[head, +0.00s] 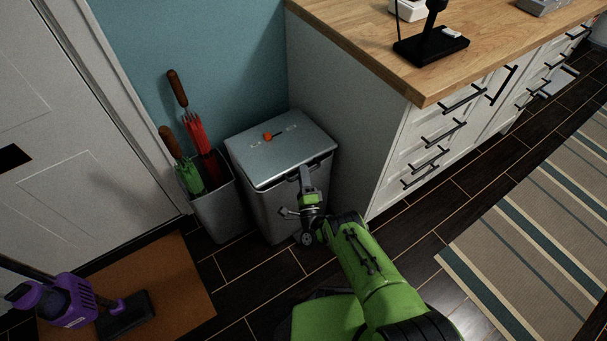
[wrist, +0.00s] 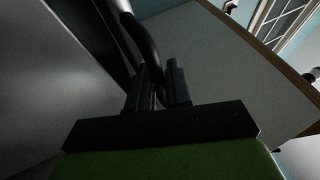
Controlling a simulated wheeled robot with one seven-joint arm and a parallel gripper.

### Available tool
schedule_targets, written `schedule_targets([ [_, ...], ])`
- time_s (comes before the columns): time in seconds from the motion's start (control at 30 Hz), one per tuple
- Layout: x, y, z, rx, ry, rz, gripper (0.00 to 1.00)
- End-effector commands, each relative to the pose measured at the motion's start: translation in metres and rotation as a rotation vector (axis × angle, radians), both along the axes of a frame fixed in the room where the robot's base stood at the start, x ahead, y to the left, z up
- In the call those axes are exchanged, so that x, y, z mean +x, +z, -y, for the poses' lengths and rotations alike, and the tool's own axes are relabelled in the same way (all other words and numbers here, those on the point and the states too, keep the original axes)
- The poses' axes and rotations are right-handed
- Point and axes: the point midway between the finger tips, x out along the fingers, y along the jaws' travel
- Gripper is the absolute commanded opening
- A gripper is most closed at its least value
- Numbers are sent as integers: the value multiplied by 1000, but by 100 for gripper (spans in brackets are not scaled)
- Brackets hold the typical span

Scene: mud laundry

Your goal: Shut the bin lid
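The bin (head: 268,207) is a grey box standing between the umbrella holder and the cabinet. Its metallic lid (head: 262,158) lies nearly level over the top, with a dark band showing under its front edge. I cannot tell whether the lid is fully down. My gripper (head: 304,172) is at the lid's front edge, pointing towards the bin. In the wrist view, a curved dark bar (wrist: 143,42), which looks like the bin's handle, runs between the two close fingers of my gripper (wrist: 157,82). The fingers hide where the bar ends.
A small orange object (head: 267,136) sits on the lid. The umbrella holder (head: 217,208) with red and green umbrellas stands close at the left. The white cabinet (head: 345,125) is close at the right. A purple vacuum (head: 62,300) stands on the brown mat (head: 175,282).

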Motion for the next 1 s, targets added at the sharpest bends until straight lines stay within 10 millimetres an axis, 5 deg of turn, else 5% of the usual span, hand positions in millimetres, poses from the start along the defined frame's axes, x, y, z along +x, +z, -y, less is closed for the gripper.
schedule_targets([
  [0.17,-1,0,0,-2,-1,1,23],
  [0.4,-49,-17,8,-6,5,-4,23],
  [0.6,-65,-21,15,0,-6,1,23],
  [0.97,-70,-24,15,0,0,2,23],
  [1.0,-70,-23,15,0,1,1,17],
])
